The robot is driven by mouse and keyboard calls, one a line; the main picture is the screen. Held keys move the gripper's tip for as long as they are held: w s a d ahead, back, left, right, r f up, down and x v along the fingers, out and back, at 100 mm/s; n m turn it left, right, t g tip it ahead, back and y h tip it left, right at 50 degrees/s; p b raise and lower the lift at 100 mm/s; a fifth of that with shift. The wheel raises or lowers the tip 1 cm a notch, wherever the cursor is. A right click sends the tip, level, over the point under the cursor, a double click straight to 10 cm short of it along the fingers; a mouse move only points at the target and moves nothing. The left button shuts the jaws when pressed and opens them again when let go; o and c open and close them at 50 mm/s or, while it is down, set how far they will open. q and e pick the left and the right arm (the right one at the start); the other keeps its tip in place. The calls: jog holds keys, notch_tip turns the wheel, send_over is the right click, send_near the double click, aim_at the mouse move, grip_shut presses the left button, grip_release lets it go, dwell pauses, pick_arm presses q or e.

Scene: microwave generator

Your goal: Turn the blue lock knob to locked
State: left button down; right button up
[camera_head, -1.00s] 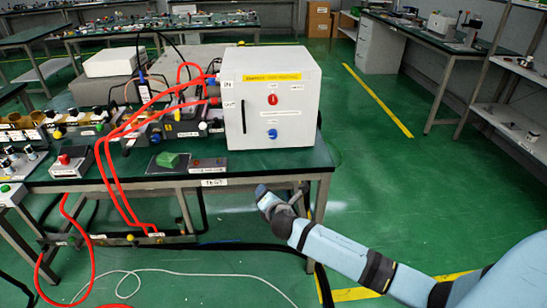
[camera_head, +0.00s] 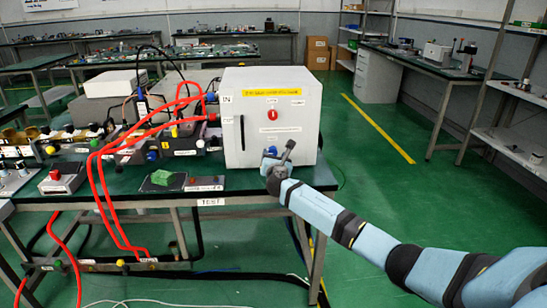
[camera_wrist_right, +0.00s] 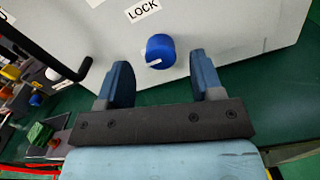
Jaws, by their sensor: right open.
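The blue lock knob (camera_wrist_right: 160,50) is on the white box's front face in the right wrist view, with a white pointer mark toward its lower left. A LOCK label (camera_wrist_right: 142,9) is above it in that view. My right gripper (camera_head: 277,157) is in front of the white box (camera_head: 240,130) in the head view and largely covers the knob there. In the wrist view its two blue fingers are apart, with the knob between and just beyond the tips. I cannot tell whether they touch it. My left gripper is not in view.
A red knob (camera_head: 272,115) is higher on the box, and a black handle (camera_head: 242,133) is to its left. Red hoses (camera_head: 98,160) run left of the box. The floor to the right is clear.

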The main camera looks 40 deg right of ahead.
aim_at(273, 151)
jog(key=shift+x, duration=1.35)
jog(key=c, duration=0.9)
